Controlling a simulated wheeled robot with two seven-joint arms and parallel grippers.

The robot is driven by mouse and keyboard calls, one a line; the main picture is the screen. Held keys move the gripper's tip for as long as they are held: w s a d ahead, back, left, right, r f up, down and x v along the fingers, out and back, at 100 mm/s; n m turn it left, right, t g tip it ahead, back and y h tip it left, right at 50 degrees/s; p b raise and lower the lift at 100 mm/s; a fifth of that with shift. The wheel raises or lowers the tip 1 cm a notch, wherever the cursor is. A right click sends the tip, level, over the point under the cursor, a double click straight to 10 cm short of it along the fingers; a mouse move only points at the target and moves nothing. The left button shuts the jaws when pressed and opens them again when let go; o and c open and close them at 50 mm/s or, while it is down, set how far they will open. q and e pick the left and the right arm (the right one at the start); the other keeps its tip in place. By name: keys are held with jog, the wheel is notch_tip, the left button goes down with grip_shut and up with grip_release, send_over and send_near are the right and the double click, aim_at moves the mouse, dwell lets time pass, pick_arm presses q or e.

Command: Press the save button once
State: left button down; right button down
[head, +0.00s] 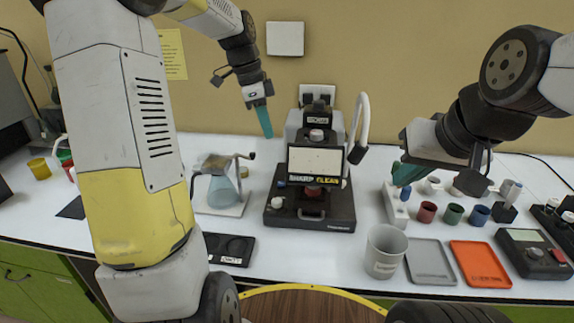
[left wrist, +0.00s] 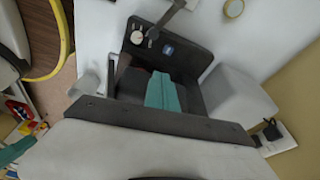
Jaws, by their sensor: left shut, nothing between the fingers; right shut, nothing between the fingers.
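The analysis instrument (head: 325,215) stands at the middle of the bench, with a black base and an upright panel lettered "SHARP" and "CLEAN". Its base carries a pale round knob (head: 277,202) and a small blue button (head: 281,184) at the left; the blue button also shows in the left wrist view (left wrist: 168,50). I cannot read which control is the save button. My left gripper (head: 264,122) is shut and empty, with teal fingers pointing down, above and behind the instrument's left side; its fingers also show in the left wrist view (left wrist: 160,92). My right gripper (head: 408,173) is shut and empty, right of the instrument.
A grey cup (head: 384,252), grey tray (head: 430,262) and orange tray (head: 480,264) are at the front right. Small coloured cups (head: 453,214) stand behind them. A black scale (head: 230,248) lies front left.

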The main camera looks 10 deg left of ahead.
pick_arm(q)
jog(key=w+f+m, duration=0.2)
jog(key=w, duration=0.1)
jog(key=shift+a+f+g+h, duration=0.15)
jog(key=shift+f+g+h, duration=0.15)
send_near(283, 183)
jog(key=x, duration=0.5)
jog(key=shift+f, duration=0.55)
